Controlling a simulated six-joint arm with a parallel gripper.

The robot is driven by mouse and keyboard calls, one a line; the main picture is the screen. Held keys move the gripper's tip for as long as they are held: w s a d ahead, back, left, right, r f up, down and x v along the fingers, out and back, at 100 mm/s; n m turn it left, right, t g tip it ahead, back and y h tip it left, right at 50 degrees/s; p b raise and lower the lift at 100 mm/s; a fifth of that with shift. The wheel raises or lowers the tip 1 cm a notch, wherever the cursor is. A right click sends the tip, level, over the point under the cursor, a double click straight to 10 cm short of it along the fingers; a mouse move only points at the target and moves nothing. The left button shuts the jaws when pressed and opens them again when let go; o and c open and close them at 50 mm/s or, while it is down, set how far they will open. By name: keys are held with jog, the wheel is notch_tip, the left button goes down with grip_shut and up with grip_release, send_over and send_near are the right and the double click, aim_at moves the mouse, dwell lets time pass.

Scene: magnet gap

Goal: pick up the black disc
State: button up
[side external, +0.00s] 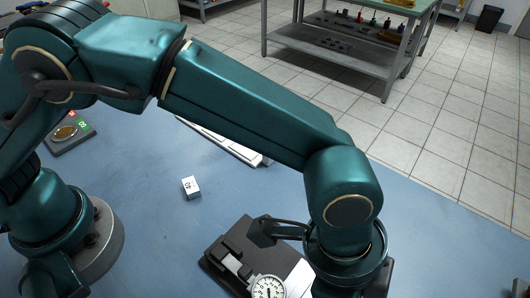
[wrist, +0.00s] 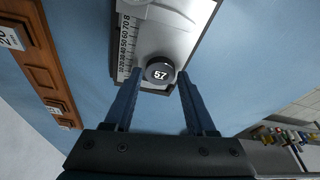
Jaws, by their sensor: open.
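The black disc (wrist: 159,70), marked 57 in white, lies at the near end of a pale grey fixture with a printed scale (wrist: 127,45) in the wrist view. My gripper (wrist: 160,80) is open, its two blue fingers reaching up from the bottom of the wrist view. The disc appears between the fingertips, with a gap on each side; the height between them is hard to tell. In the side view my arm's end is at the lower right, and neither the fingers nor the disc can be made out there.
A brown wooden rack (wrist: 45,68) with white numbered labels runs along the left of the wrist view. In the side view, a dial gauge (side external: 267,288) rests by a dark plate, and a white numbered block (side external: 191,187) stands on the blue table. Blue tabletop around the block is clear.

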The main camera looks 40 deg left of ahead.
jog(key=shift+d+f, duration=0.1)
jog(key=shift+f, duration=0.25)
grip_shut()
jog(key=shift+r, duration=0.15)
